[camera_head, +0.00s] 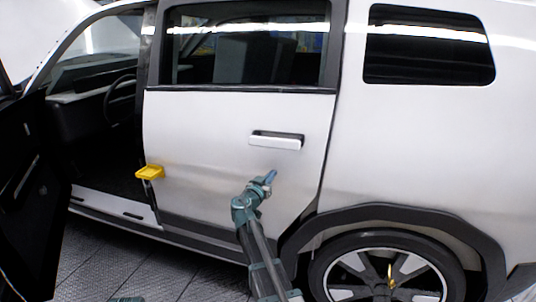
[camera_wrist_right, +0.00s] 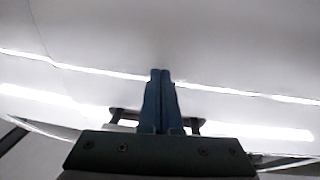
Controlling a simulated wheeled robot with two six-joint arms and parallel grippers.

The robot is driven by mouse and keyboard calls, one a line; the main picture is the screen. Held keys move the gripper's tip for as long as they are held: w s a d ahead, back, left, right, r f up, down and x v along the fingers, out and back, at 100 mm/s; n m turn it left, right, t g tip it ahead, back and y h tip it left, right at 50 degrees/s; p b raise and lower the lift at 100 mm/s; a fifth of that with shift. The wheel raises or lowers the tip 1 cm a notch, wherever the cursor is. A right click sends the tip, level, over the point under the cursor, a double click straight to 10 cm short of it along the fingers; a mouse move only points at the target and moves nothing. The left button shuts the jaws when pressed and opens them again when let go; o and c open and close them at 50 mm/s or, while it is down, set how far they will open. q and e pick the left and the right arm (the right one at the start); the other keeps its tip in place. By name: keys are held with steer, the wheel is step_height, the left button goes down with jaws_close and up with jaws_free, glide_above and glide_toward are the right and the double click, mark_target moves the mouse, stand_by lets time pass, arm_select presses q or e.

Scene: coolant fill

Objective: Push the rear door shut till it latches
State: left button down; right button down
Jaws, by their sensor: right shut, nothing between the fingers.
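The white rear door (camera_head: 215,130) of the car fills the middle of the head view, with a dark window and a recessed handle (camera_head: 277,141). It looks nearly in line with the body, with a dark seam along its rear edge. I cannot tell whether it is latched. My right gripper (camera_head: 271,176) is shut and empty, its blue fingertips in front of the door panel just below the handle. In the right wrist view the closed fingers (camera_wrist_right: 160,75) point at the white panel (camera_wrist_right: 220,50); contact is unclear. My left gripper is not in view.
The dark front door (camera_head: 35,190) stands open at the left, showing the steering wheel (camera_head: 120,98) and cabin. A yellow tray-like piece (camera_head: 150,172) is at the rear door's front edge. The rear wheel (camera_head: 388,272) is at lower right. Tiled floor (camera_head: 150,272) lies below.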

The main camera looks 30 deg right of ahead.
steer(key=shift+w+d+t, duration=0.3)
steer(key=shift+w+d, duration=0.25)
steer(key=shift+d, duration=0.25)
steer(key=shift+w+d, duration=0.1)
steer(key=shift+d, duration=0.05)
steer(key=v, duration=1)
steer(key=shift+r, duration=0.15)
stand_by(0.6)
